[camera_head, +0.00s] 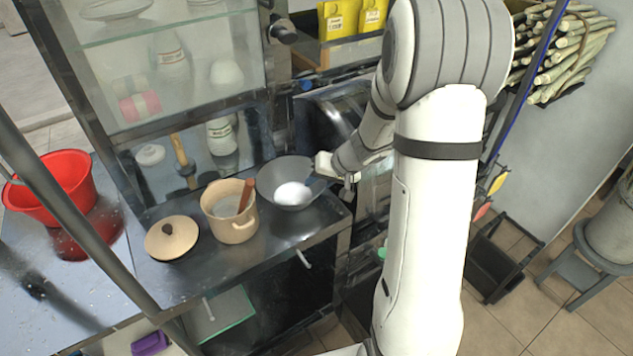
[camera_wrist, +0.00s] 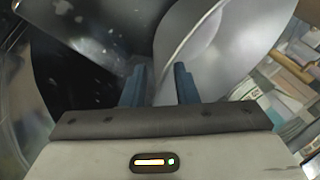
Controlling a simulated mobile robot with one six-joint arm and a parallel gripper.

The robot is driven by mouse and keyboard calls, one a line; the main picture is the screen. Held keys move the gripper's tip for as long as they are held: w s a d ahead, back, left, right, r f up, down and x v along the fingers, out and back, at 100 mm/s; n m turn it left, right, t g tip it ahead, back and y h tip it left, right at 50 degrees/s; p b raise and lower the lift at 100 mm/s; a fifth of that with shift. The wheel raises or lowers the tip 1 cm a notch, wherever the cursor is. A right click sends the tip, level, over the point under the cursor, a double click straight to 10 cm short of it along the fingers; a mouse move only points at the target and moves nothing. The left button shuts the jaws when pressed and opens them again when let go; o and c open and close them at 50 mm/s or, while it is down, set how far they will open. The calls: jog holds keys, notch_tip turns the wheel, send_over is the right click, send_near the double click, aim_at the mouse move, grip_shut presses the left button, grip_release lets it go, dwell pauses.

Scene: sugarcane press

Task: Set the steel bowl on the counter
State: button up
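The steel bowl (camera_head: 270,181) is at the right end of the dark counter (camera_head: 185,283) in the head view, with a bright patch inside. In the head view I cannot tell whether it rests fully on the surface. My gripper (camera_head: 322,180) is at the bowl's right rim. In the wrist view, the bowl (camera_wrist: 235,45) fills the upper right, and its near edge runs between the two blue fingers of my gripper (camera_wrist: 160,82). A clear gap shows between the fingers, so they look open around the rim. The fingertips are partly hidden in the head view.
A beige pot (camera_head: 222,228) with a wooden-handled utensil stands left of the bowl. A round lid (camera_head: 171,237) lies further left. A red basin (camera_head: 62,180) is at the far left. A glass-fronted cabinet (camera_head: 170,60) stands behind. The counter's front strip is clear.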

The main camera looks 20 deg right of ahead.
jog(key=b+v, duration=0.1)
jog(key=v, duration=1)
jog(key=s+a+r+n+h, duration=0.1)
jog(key=s+a+r+h, duration=0.1)
jog(key=s, duration=0.8)
jog(key=s+a+r+g+h, duration=0.1)
jog(key=s+a+r+h, duration=0.2)
jog(key=s, duration=0.7)
jog(key=shift+s+a+r+n+g, duration=0.2)
jog(key=shift+a+n+g, duration=0.15)
jog(key=shift+a, duration=0.35)
